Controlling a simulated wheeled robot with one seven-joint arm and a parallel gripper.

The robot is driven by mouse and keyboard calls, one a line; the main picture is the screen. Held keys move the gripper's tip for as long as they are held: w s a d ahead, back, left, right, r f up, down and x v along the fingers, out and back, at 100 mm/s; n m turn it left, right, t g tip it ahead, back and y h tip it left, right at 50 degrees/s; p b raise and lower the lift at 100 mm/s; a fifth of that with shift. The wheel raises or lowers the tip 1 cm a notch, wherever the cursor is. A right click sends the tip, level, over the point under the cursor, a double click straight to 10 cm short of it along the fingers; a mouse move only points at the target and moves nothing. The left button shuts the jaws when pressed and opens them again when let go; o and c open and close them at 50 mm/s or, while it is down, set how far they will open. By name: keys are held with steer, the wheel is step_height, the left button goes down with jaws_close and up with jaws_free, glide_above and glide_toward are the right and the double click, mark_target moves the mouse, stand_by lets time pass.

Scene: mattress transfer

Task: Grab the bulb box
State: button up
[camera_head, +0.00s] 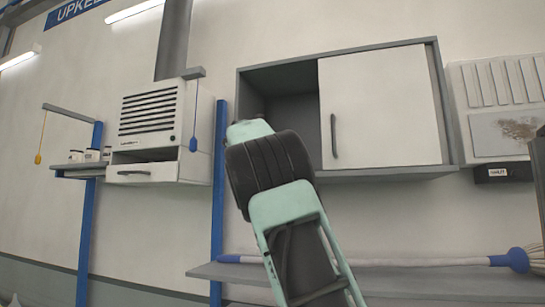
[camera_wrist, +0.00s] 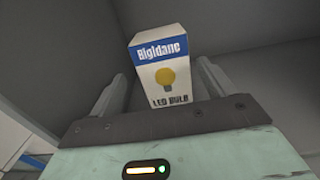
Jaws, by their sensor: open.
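The bulb box (camera_wrist: 160,72) is white with a blue band, the print "LED BULB" and a yellow bulb picture. In the wrist view it stands slightly tilted in the picture, between the two fingers of my gripper (camera_wrist: 160,85). The fingers are open, one on each side of the box, with a visible gap on the left; contact on the right is hard to judge. The box's lower end is hidden behind the gripper's front edge. In the head view my arm reaches up to the open left part of the wall cabinet (camera_head: 385,108), and the box and fingers are hidden.
The cabinet's white sliding door (camera_head: 385,105) covers its right part. Grey cabinet walls (camera_wrist: 240,40) surround the box in the wrist view. Below is a grey shelf (camera_head: 440,283) with a long blue-ended pole (camera_head: 400,262). A white drawer unit (camera_head: 155,172) hangs at left.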

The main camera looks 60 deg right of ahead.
steer(key=p+x, duration=0.2)
steer(key=x, duration=0.1)
steer(key=p+x, duration=0.1)
steer(key=shift+s+d+r, duration=0.15)
steer(key=shift+s+d, duration=0.1)
steer(key=shift+w+d, duration=0.15)
steer(key=shift+d, duration=0.25)
steer(key=c, duration=1.1)
